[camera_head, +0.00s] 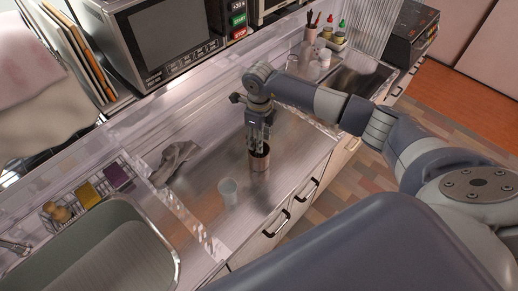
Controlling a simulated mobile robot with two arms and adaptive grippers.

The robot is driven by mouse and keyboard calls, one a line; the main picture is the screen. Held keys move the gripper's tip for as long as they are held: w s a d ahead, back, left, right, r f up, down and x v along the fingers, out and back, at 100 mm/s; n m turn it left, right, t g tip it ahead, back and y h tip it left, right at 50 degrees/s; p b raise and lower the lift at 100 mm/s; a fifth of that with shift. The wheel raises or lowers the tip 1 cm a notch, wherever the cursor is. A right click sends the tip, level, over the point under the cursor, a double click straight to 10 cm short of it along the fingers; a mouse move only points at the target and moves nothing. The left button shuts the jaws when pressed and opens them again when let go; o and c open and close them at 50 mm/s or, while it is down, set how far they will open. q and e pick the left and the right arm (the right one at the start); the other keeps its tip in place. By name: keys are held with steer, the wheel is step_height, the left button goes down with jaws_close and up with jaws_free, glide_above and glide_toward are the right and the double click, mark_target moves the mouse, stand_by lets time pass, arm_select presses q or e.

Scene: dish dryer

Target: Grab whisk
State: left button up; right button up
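A small brown, copper-coloured cup (259,163) stands on the metal counter in the middle of the view. My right gripper (259,146) points down directly over this cup, with its fingertips at or just inside the rim. I cannot make out a whisk; anything in the cup is hidden by the fingers and too small to tell. The finger gap is too small to judge as open or shut. My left gripper is not in view.
A pale cup (229,191) stands in front and left of the brown cup. A crumpled grey cloth (176,161) lies on the left. A sink (168,244) is at lower left, beside a wire rack (131,161). A microwave (166,38) stands behind. Drawer handles (277,225) line the front.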

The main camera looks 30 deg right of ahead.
steer(key=shift+f, duration=0.1)
jaws_close()
steer(key=shift+w+r, duration=0.1)
steer(key=shift+r, duration=0.25)
step_height(320, 180, up, 8)
steer(key=b, duration=0.3)
steer(key=shift+r+b, duration=0.25)
steer(key=shift+b, duration=0.05)
steer(key=shift+r, duration=0.7)
steer(key=shift+r+p, duration=1.25)
steer(key=shift+p, duration=0.25)
